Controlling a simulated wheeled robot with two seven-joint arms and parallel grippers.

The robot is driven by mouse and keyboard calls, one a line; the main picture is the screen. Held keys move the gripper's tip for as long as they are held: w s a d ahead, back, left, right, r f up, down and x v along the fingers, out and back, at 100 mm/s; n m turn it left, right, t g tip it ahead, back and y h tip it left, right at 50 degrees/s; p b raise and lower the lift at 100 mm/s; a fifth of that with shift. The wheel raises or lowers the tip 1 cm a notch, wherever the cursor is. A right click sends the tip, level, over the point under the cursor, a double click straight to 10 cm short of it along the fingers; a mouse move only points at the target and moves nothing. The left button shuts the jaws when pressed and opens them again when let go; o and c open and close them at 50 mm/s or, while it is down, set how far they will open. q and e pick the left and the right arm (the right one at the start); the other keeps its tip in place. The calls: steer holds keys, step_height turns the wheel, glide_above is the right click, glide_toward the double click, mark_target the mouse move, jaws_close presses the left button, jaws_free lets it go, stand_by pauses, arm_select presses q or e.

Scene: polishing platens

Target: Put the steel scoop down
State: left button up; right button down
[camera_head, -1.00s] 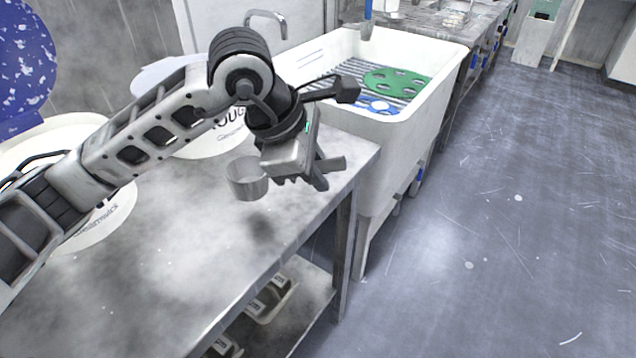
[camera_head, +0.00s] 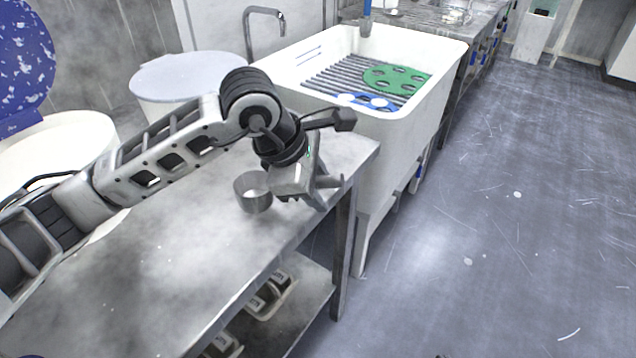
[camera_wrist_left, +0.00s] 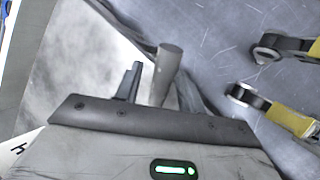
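The steel scoop (camera_head: 253,192) is a small metal cup, upright and low over the metal table near its front edge. I cannot tell if its base touches the tabletop. My left gripper (camera_head: 318,190) is just right of the cup, low over the table edge, with its fingers around the scoop's handle. In the left wrist view the round grey handle (camera_wrist_left: 167,75) stands between the two dark fingers (camera_wrist_left: 160,90); the cup is hidden there. My right gripper is not in view.
The metal table (camera_head: 160,270) is clear in front and left of the scoop. White tubs stand behind, one with a pale lid (camera_head: 200,75). A white sink (camera_head: 400,125) with a green disc (camera_head: 385,76) stands right of the table. Bins (camera_head: 268,300) sit on the lower shelf.

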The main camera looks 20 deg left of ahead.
arm_select(q)
steer(key=shift+r, duration=0.2)
steer(key=v, duration=1.2)
steer(key=shift+a, duration=0.1)
